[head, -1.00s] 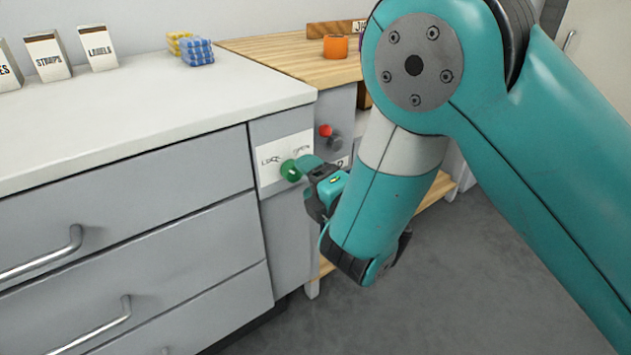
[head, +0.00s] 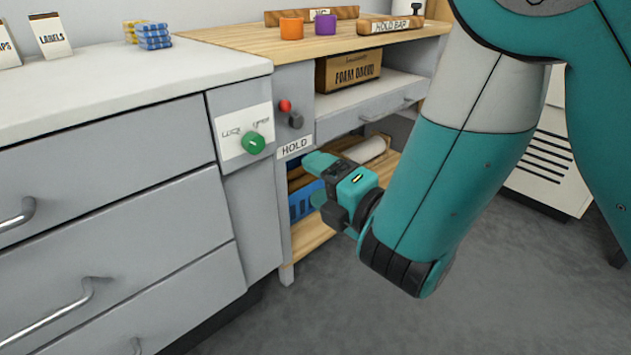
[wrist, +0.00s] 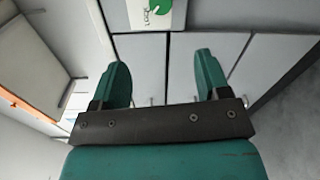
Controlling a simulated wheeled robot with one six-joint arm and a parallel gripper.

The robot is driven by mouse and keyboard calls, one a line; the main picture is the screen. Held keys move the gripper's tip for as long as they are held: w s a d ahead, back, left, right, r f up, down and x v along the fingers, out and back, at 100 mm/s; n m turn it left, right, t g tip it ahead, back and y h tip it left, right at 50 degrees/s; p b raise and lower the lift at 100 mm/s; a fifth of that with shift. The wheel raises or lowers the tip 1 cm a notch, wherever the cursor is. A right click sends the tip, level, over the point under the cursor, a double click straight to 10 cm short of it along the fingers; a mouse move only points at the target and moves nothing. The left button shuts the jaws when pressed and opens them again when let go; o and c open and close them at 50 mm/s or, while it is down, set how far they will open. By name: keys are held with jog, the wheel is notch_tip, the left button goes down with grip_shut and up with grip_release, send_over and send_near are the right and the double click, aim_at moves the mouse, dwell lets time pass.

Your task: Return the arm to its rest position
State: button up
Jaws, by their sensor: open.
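My gripper (head: 318,163) is in front of the cabinet's right end in the head view, to the right of the green knob (head: 253,143) and apart from it. In the wrist view my gripper (wrist: 160,80) shows two teal fingers spread apart with nothing between them. The green knob also shows at the top of the wrist view (wrist: 158,8), on its white plate, beyond the fingers. My arm bends down from the upper right of the head view.
A grey drawer cabinet (head: 110,190) with protruding handles stands at left. Grey floor (head: 330,310) is clear in front.

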jog(key=w+d+m+g+h, duration=0.1)
jog(key=w+d+m+h, duration=0.1)
jog(key=d+m+h, duration=1.15)
jog(key=s+r+m+g+y+p, duration=0.1)
jog(key=s+r+m+g+y, duration=0.2)
jog(key=s, duration=0.4)
jog(key=s+r+m+g+y, duration=0.1)
jog(key=s+m+g, duration=0.1)
jog(key=s+g, duration=0.4)
jog(key=s+r+m+g+y+p, duration=0.1)
jog(key=s+r+m+g+y, duration=0.15)
jog(key=s, duration=0.55)
notch_tip(320, 180, up, 37)
jog(key=s+p, duration=0.1)
jog(key=p, duration=3.6)
jog(key=shift+a+r+h+p, duration=0.2)
jog(key=shift+h+p, duration=0.1)
jog(key=shift+p, duration=0.1)
jog(key=shift+g, duration=0.25)
